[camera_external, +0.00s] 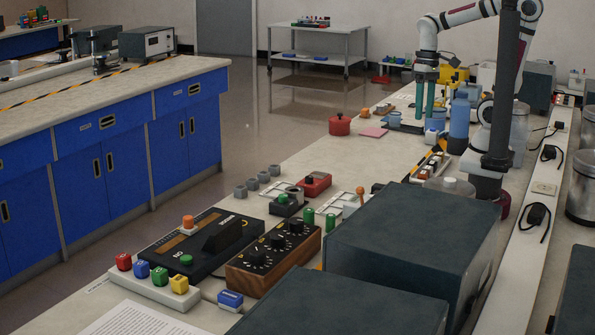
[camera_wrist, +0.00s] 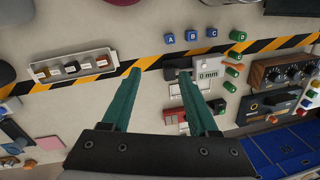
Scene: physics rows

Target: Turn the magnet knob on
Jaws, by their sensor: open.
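A wooden box (camera_external: 273,259) with several black knobs on its dark top stands on the near bench. It shows in the wrist view (camera_wrist: 284,74) at the right edge. Which knob is the magnet knob I cannot tell, as the labels are too small to read. Beside it lies a black panel (camera_external: 185,243) with a raised black block, an orange button and a green button. My gripper (camera_external: 425,116) is over the far part of the bench, well away from the knob box. In the wrist view my gripper (camera_wrist: 160,74) has its green fingers apart with nothing between them.
Large dark boxes (camera_external: 410,235) stand close beside the knob box. Lettered blocks (camera_external: 158,276), green cylinders (camera_external: 308,217) and a small red device (camera_external: 314,184) lie around it. A blue bottle (camera_external: 459,118) stands near my arm. The bench's middle has clear room.

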